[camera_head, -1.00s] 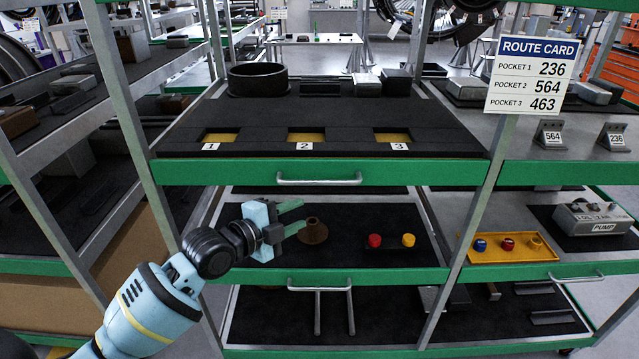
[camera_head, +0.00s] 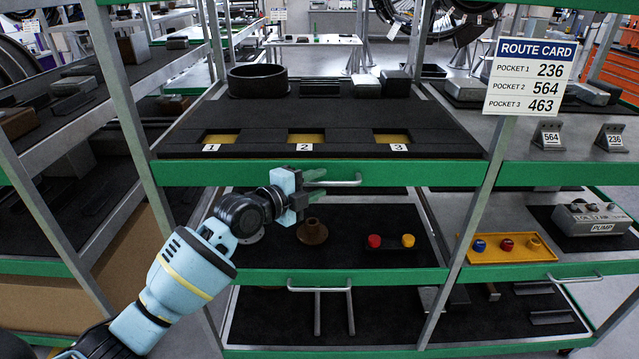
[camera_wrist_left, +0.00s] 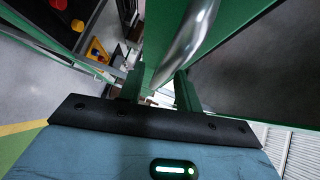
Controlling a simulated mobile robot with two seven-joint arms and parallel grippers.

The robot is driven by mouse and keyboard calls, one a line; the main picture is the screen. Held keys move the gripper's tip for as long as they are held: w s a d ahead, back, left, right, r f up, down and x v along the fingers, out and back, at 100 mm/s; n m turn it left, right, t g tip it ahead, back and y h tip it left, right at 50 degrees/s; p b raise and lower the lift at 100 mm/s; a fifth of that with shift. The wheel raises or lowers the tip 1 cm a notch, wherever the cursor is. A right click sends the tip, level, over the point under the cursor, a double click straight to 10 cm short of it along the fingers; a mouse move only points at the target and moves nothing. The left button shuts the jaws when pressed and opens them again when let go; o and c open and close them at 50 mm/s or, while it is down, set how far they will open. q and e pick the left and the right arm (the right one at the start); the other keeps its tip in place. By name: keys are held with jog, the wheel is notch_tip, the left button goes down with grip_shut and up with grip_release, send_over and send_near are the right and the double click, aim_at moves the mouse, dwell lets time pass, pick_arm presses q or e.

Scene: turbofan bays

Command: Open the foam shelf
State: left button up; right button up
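The foam shelf (camera_head: 440,172) has a green front edge and black foam with three numbered pockets, their floors yellow. Its silver bar handle (camera_head: 350,183) runs across the middle of the front. My left gripper (camera_head: 318,180) is at the left half of this handle, its green fingers pointing right. In the left wrist view the gripper (camera_wrist_left: 158,88) has its two fingers apart, with the handle bar (camera_wrist_left: 190,40) running between or just beyond them. Contact cannot be told. My right gripper is not in view.
Below, a shelf holds a brown flanged part (camera_head: 312,232), a red knob (camera_head: 374,241) and a yellow knob (camera_head: 408,240). A black ring (camera_head: 258,80) stands at the back of the foam shelf. A route card (camera_head: 528,77) hangs right. Metal posts flank the shelf.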

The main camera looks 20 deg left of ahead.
pick_arm(q)
jog(key=shift+w+d+f, duration=0.1)
jog(key=shift+w+d, duration=0.25)
jog(key=shift+w, duration=0.2)
jog(key=shift+c, duration=0.2)
grip_shut()
